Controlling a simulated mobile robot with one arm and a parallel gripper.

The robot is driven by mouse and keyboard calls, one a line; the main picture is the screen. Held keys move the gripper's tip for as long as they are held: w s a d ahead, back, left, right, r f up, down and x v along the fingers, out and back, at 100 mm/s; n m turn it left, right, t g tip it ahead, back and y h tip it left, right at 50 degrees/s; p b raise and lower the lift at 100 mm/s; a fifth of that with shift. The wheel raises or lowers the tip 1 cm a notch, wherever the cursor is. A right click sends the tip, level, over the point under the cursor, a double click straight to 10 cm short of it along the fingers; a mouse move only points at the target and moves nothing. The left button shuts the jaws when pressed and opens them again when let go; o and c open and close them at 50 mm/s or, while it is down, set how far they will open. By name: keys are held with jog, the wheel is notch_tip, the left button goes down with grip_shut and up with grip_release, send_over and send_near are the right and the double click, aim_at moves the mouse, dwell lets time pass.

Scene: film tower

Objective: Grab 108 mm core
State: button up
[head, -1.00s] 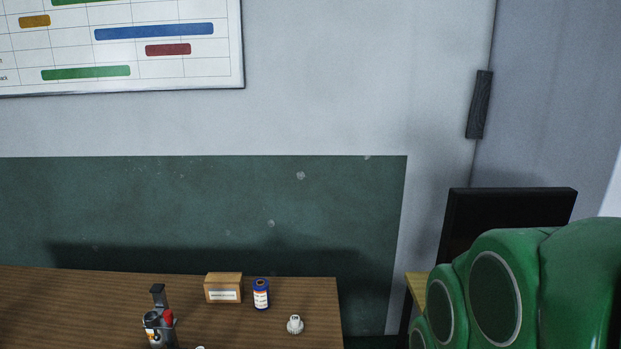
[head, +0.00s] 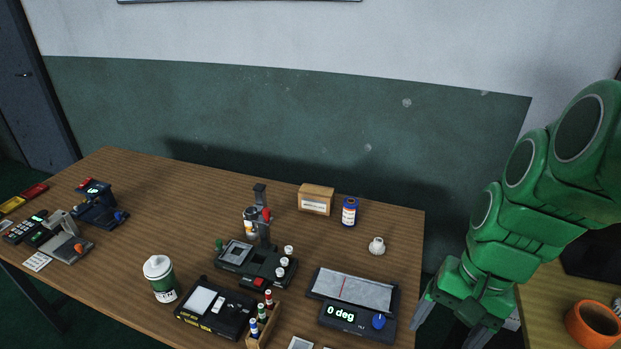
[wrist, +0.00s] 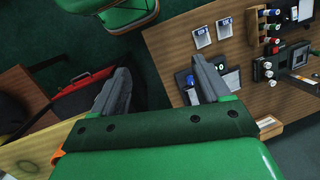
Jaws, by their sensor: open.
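A thick orange ring (head: 597,325), which looks like a core, lies on a light wooden surface (head: 545,300) at the lower right of the head view. Its size marking cannot be read and its lower right part is cut off. A sliver of orange shows beside my gripper at the lower left of the wrist view. My gripper (head: 450,325) is left of the ring, pointing down between the brown table and the light wooden surface. In the wrist view its two grey fingers (wrist: 160,65) are apart with nothing between them.
The brown table (head: 180,185) holds a tilt device reading "0 deg" (head: 340,315), a light box (head: 215,308), a white-capped can (head: 160,280), a cardboard box (head: 316,200) and a blue canister (head: 349,212).

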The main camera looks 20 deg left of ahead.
jog(key=w+a+f+m+g+y, duration=0.1)
jog(key=w+a+f+m+y, duration=0.25)
jog(key=w+a, duration=1.1)
jog(key=w+a+f+m+y, duration=0.3)
jog(key=w+a+m, duration=0.1)
jog(key=w+a, duration=1.1)
jog(key=m+y, duration=0.4)
send_near(251, 225)
jog(key=w+d+r, duration=0.1)
jog(key=d+r, duration=0.3)
jog(key=r, duration=0.4)
jog(key=shift+m+g, duration=0.25)
jog(key=shift+g, duration=0.55)
jog(key=a+f, duration=0.5)
jog(key=f, duration=0.1)
jog(key=a+f, duration=0.3)
jog(key=shift+w+a+f, duration=0.1)
jog(key=shift+a+f, duration=0.25)
jog(key=shift+f, duration=0.05)
jog(key=shift+x, duration=3.8)
jog(key=shift+w+a+r, duration=0.15)
jog(key=shift+r, duration=0.1)
jog(key=c, duration=1.1)
